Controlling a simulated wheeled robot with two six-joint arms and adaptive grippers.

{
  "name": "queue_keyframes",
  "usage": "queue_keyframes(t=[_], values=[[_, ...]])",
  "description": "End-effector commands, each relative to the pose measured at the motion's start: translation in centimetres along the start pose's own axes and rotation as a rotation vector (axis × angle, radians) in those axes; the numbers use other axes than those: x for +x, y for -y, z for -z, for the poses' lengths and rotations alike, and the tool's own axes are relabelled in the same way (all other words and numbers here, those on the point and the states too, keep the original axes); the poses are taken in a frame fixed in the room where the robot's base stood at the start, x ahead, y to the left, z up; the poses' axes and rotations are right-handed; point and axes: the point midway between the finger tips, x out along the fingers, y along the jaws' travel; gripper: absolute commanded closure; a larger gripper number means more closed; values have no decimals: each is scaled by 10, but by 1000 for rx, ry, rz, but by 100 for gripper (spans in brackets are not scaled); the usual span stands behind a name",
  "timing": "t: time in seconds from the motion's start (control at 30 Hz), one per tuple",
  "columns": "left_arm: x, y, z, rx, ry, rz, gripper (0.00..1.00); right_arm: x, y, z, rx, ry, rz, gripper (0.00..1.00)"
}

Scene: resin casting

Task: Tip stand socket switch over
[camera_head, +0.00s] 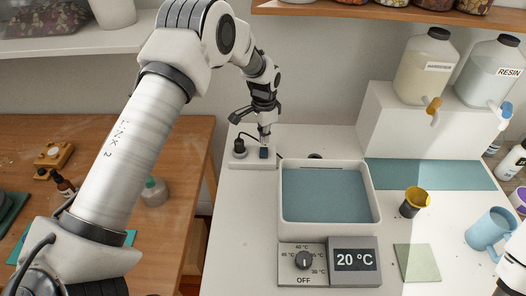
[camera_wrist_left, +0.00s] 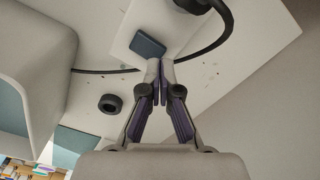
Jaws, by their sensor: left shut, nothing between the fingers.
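The stand socket is a white block (camera_head: 246,163) at the back of the white table, left of the basin. Its switch is a dark blue rocker (camera_head: 264,153), and a black plug (camera_head: 239,147) sits beside it. My left gripper (camera_head: 264,138) points down over the switch, shut and empty. In the left wrist view the closed fingertips (camera_wrist_left: 160,65) are right at the edge of the switch (camera_wrist_left: 148,44). I cannot tell whether they touch it or which way it is tipped. My right gripper is not in view.
A white basin (camera_head: 376,205) of blue-grey liquid stands close right, with a dial (camera_head: 303,260) and a 20 °C display (camera_head: 354,262) in front. A black cable (camera_wrist_left: 222,40) curves from the plug. A yellow-rimmed cup (camera_head: 414,202) and a blue mug (camera_head: 489,233) stand further right.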

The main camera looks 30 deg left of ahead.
Motion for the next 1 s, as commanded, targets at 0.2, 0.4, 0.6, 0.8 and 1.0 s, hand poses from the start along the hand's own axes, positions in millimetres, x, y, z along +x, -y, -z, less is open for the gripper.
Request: queue_keyframes(t=[0.2, 0.4, 0.6, 0.8, 1.0], values=[[3, 0, 0, 0, 0, 0, 100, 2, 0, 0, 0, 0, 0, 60], [6, 0, 0, 0, 0, 0, 100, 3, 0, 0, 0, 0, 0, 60], [9, 0, 0, 0, 0, 0, 100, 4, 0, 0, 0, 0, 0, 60], [12, 0, 0, 0, 0, 0, 100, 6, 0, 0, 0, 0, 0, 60], [15, 0, 0, 0, 0, 0, 100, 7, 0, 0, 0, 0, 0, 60]])
